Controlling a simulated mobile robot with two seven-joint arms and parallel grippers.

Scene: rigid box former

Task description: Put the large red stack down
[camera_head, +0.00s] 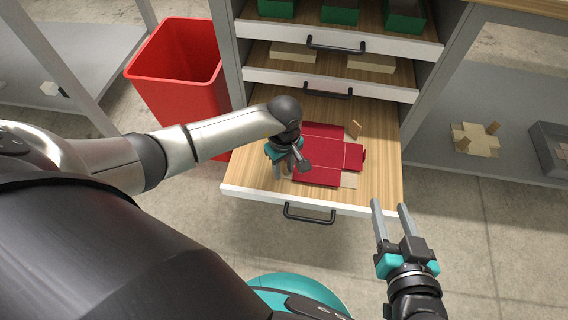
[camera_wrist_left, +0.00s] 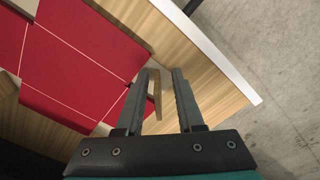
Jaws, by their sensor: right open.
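The large red stack (camera_head: 320,150) lies flat in the pulled-out bottom drawer (camera_head: 378,165), with tan cardboard showing at some edges. In the left wrist view, the red stack (camera_wrist_left: 75,55) fills the upper left. My left gripper (camera_head: 282,172) is at the stack's left edge, pointing down. In the left wrist view, its fingers (camera_wrist_left: 163,75) stand apart with an upright tan flap (camera_wrist_left: 155,95) between them. A gap shows between the flap and the right finger. My right gripper (camera_head: 391,206) is open and empty, in front of the drawer's right corner.
A red bin (camera_head: 180,65) stands left of the drawer unit. Higher drawers hold tan stacks (camera_head: 370,63) and green boxes (camera_head: 340,12). A grey shelf at right carries a tan blank (camera_head: 475,138) and a grey tray (camera_head: 550,150). A black handle (camera_head: 310,214) juts from the bottom drawer.

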